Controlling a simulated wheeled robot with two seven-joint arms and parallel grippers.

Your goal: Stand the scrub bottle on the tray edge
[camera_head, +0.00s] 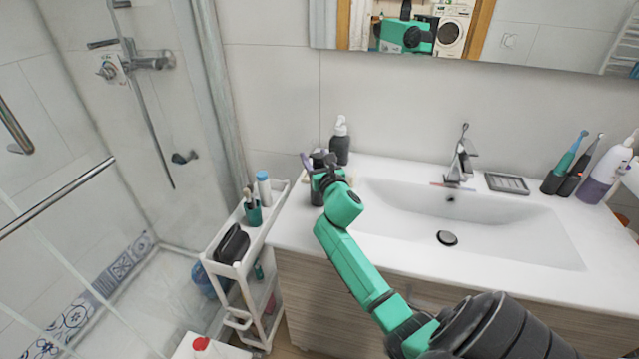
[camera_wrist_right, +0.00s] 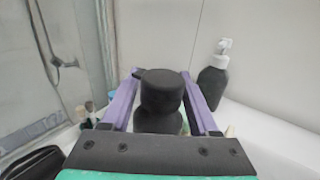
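The dark bottle (camera_head: 317,195), which looks like the scrub bottle, stands upright at the left end of the white sink counter. My right gripper (camera_head: 318,163) is at its top, with one purple finger showing in the head view. In the right wrist view the black bottle (camera_wrist_right: 161,100) is between the two purple fingers of the right gripper (camera_wrist_right: 161,76). Pale gaps show between bottle and fingers, so the gripper looks open around it. Contact at the far fingertips is hidden. The white cart's top tray (camera_head: 222,266) is left of the counter. My left gripper is not in view.
A dark pump bottle (camera_head: 340,148) stands just behind the gripper, also in the wrist view (camera_wrist_right: 212,82). The cart holds a white bottle with a blue cap (camera_head: 264,188), a green brush cup (camera_head: 253,212) and a black case (camera_head: 232,244). The basin (camera_head: 480,225) is empty.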

